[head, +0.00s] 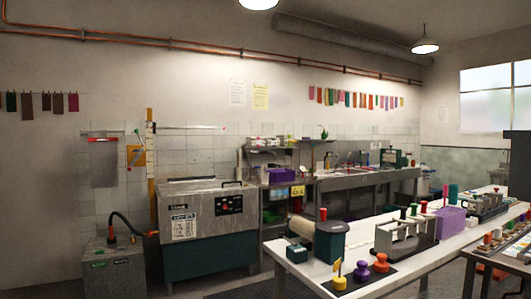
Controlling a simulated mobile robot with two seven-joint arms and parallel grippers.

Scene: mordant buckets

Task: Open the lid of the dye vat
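What looks like the dye vat (205,226) stands against the back wall, left of the picture's middle. It is a steel box with a white label, a dark control panel (229,204) on its front and a dark green lower part. Its lid (190,187) lies flat on top and looks closed, with a dark handle (232,183) near the right end.
A grey box (113,272) with a black hose stands left of the vat. A shelf unit with a purple bin (281,174) and a sink bench stand to its right. Some floor shows before the vat.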

